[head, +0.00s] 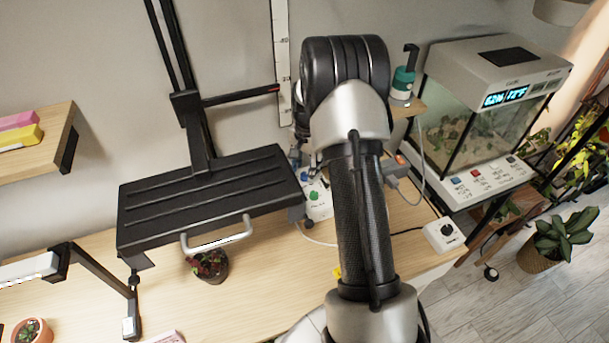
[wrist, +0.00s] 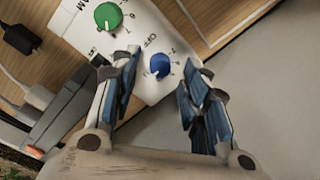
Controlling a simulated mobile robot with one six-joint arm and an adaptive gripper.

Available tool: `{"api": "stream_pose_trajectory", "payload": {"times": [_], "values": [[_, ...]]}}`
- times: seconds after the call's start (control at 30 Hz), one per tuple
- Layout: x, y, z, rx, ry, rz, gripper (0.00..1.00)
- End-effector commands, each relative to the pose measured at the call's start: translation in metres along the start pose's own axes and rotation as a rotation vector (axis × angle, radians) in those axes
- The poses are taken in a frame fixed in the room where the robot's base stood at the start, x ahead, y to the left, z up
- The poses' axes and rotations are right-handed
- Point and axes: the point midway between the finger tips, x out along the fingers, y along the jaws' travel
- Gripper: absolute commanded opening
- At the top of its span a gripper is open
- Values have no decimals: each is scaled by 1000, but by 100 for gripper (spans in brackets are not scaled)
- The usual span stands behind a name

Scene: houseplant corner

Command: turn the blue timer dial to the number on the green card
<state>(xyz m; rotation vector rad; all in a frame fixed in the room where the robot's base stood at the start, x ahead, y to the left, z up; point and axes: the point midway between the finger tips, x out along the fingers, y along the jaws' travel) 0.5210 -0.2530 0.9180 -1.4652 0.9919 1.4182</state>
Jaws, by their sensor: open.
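The blue dial (wrist: 159,65) is a round knob on a white panel (wrist: 140,22) with printed marks around it and the word OFF close by. It also shows in the head view (head: 304,177), small and near my arm. A green dial (wrist: 108,16) sits on the same panel, up and left of the blue one. My gripper (wrist: 160,69) is open, with its blue-padded fingers on either side of the blue dial in the picture. I cannot tell whether they touch it. I cannot make out a green card in either view.
A black shelf (head: 205,195) with a grey handle overhangs the wooden desk (head: 265,265). A small potted plant (head: 211,266) stands below it. A lidded glass tank (head: 480,110) is at the right. Black and white plugs (wrist: 22,38) lie beside the panel.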

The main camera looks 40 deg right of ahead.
Motion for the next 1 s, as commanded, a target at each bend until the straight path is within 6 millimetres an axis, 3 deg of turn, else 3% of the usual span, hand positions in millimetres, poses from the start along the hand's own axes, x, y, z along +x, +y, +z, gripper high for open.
{"api": "stream_pose_trajectory", "payload": {"times": [0.2, 0.5, 1.0], "values": [[20, 0, 0, 0, 0, 0, 42], [21, 0, 0, 0, 1, -1, 42], [21, 0, 0, 0, 0, 0, 9]]}}
